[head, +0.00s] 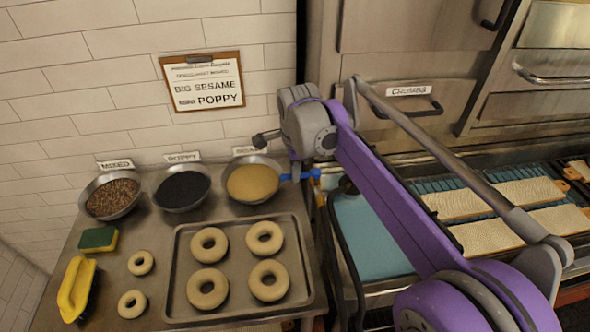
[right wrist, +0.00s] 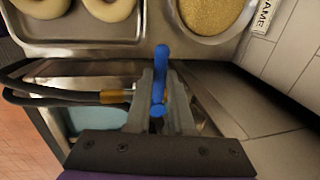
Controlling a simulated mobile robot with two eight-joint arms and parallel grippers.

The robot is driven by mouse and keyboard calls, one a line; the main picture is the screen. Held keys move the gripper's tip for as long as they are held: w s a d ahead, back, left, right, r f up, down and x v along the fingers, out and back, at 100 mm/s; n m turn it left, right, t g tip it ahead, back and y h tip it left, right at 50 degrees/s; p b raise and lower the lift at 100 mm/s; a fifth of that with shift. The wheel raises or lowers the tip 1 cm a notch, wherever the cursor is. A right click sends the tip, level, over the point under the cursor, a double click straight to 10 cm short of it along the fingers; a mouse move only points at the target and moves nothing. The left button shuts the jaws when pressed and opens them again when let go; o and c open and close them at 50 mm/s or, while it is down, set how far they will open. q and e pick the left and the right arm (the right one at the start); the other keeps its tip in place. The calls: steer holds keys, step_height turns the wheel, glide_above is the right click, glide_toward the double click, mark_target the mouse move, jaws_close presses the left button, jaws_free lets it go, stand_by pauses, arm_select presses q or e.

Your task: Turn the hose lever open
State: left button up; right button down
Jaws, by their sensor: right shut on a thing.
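The blue hose lever (head: 299,176) sits at the right edge of the steel table, just right of the sesame bowl. In the right wrist view the blue lever (right wrist: 161,62) stands between the fingers of my right gripper (right wrist: 159,95), which is shut on it. In the head view my right gripper (head: 295,172) is largely hidden behind its own wrist. A black hose (right wrist: 60,94) with a brass fitting (right wrist: 115,97) runs beside the lever. My left gripper does not show.
Bowls of mixed topping (head: 112,196), poppy (head: 182,188) and sesame (head: 254,181) stand along the wall. A tray (head: 238,316) holds several bagels. A sponge (head: 99,239) and a yellow-handled tool (head: 75,288) lie at left. The blue-green basin (head: 368,240) is right of the table.

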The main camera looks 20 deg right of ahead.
steer(key=shift+s, duration=0.1)
steer(key=shift+s+d+n+g+y+p, duration=0.4)
steer(key=shift+s+d+n, duration=0.5)
steer(key=shift+n, duration=2.05)
steer(key=shift+s+d+n+g+y+p, duration=0.15)
steer(key=shift+s+d+n+y, duration=0.75)
steer(key=shift+n, duration=2.1)
steer(key=shift+s+d+n+g+y+p, duration=0.1)
steer(key=shift+s+d+n+g+p, duration=0.3)
steer(key=shift+s+n, duration=1.75)
steer(key=shift+w+d+n, duration=0.15)
steer(key=shift+w+n, duration=0.65)
steer(key=shift+n, duration=0.1)
steer(key=c, duration=0.8)
jaws_free()
